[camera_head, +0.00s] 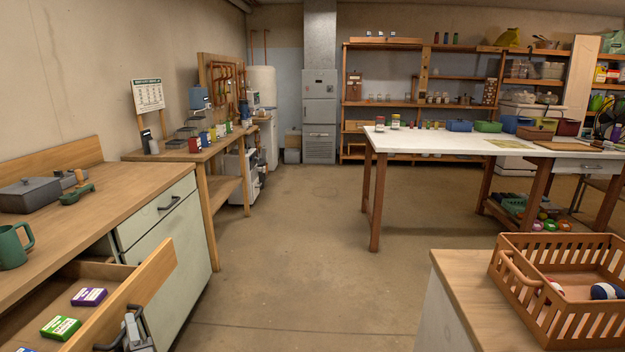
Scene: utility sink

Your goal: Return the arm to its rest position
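My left gripper (128,328) shows at the bottom left edge of the picture, close in front of the open drawer's front board. It is grey and partly cut off by the frame. I cannot tell whether its fingers are apart or whether it touches the drawer. The wooden drawer (150,285) stands pulled out of the left counter. A purple box (89,297) and a green box (61,327) lie inside it. My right gripper is not in view.
The left counter (110,205) carries a green mug (14,247) and a grey lidded box (29,194). An orange-brown basket (510,285) sits on a counter at the lower right. A white-topped table (440,143) stands beyond. The floor between is clear.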

